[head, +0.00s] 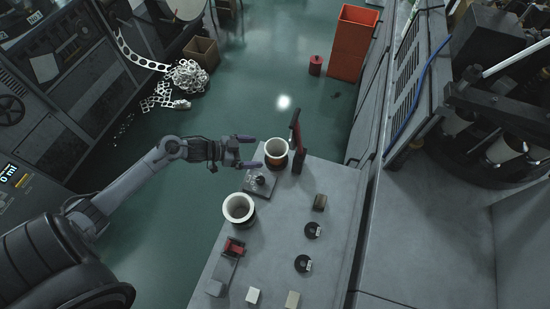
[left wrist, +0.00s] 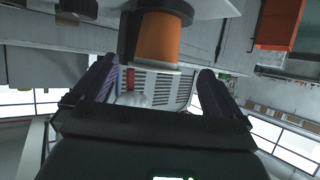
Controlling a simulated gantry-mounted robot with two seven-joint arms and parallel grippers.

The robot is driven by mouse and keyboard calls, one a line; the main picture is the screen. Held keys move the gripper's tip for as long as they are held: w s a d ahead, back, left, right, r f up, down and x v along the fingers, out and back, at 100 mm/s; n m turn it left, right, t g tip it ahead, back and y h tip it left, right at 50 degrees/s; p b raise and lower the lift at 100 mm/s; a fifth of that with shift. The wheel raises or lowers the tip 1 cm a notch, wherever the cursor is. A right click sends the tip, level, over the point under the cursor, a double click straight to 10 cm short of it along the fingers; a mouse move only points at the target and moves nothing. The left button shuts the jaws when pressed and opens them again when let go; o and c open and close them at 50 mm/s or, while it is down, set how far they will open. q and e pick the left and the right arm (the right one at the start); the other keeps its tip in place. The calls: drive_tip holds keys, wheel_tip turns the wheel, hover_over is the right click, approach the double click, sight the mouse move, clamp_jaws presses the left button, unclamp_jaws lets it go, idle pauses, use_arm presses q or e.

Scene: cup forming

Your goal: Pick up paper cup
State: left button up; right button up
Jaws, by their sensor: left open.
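An orange-brown paper cup (head: 278,160) with a white rim stands upright at the table's far left corner, in or against a dark base. In the left wrist view the orange cup (left wrist: 158,38) appears upside down, with a black ring around its base end. My left gripper (head: 256,151) is open and empty, just left of this cup. Its two fingers point toward the cup, and the cup shows ahead of the gap between them. A second white-rimmed cup (head: 239,208) stands nearer on the table in a dark holder. My right gripper is not in view.
An orange bin (head: 352,45) stands on the green floor. Machines line both sides.

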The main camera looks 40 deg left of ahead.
sight(277, 153)
use_arm(q)
drive_tip(key=x, duration=0.3)
drive_tip(key=shift+w+d+f, duration=0.1)
drive_tip(key=shift+w+d, duration=0.05)
drive_tip(key=shift+w, duration=0.15)
drive_tip(key=shift+x, duration=3.25)
drive_tip(key=shift+s+d, duration=0.1)
drive_tip(key=shift+s, duration=0.1)
drive_tip(key=shift+c, duration=0.2)
drive_tip(key=c, duration=1)
